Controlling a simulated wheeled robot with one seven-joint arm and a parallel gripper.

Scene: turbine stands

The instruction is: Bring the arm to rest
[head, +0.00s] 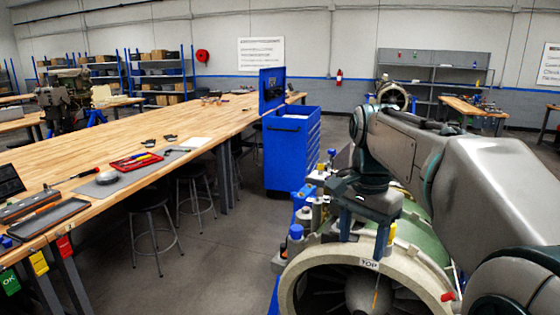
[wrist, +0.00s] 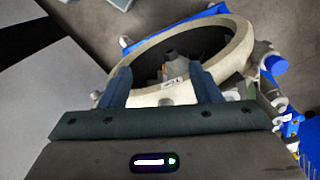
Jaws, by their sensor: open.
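My arm (head: 410,145) reaches in from the right of the head view, with its forearm stretched forward and the wrist bent downward. The engine's ring (wrist: 232,27) lies beyond the fingertips. I cannot tell whether the fingers touch the ring.
A long wooden workbench (head: 130,155) with tools runs along the left. Stools (head: 153,210) stand by it. A blue tool cabinet (head: 290,150) stands behind the engine. Clear floor (head: 225,255) lies between bench and engine. Blue and yellow fittings (head: 312,200) crowd the engine's left side.

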